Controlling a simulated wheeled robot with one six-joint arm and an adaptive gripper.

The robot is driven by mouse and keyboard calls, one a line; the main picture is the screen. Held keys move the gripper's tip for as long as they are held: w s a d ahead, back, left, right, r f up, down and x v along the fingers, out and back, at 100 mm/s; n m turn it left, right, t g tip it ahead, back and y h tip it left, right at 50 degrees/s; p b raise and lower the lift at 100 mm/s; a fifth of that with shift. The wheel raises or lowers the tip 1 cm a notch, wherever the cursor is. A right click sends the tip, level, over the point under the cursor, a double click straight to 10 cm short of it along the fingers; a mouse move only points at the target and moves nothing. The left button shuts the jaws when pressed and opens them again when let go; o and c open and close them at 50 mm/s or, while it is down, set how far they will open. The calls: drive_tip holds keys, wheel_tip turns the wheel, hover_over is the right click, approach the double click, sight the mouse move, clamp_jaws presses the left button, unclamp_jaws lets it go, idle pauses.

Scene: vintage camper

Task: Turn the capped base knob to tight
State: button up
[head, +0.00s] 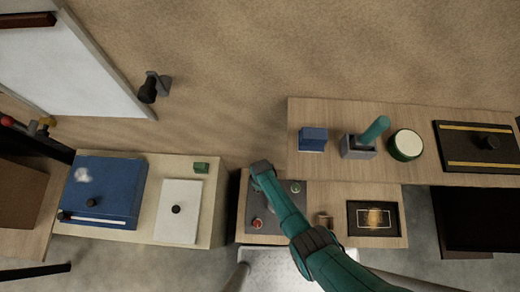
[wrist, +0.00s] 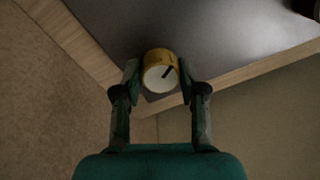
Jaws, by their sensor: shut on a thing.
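The capped base knob (wrist: 158,79) shows in the wrist view as a round yellow-rimmed knob with a pale cap. A dark pointer mark on the cap runs from near its middle toward the upper right. It sits near a corner of a dark grey panel (wrist: 220,35). My gripper (wrist: 159,74) has one finger on each side of the knob, closed against its rim. In the head view my teal arm reaches over the grey panel (head: 274,212) and its end hides the knob. I see no readable tight marking.
The panel also carries a red knob (head: 256,223) and a green knob (head: 296,187). To the right are a small brown block (head: 324,220) and a dark framed plate (head: 357,219). A raised wooden shelf (head: 297,166) with a teal-handled lever (head: 374,130) stands behind.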

drive_tip(key=o, duration=1.1)
drive_tip(key=shift+o, duration=0.2)
wheel_tip(320, 180, up, 12)
drive_tip(key=shift+w+d, duration=0.15)
drive_tip(key=shift+w, duration=0.15)
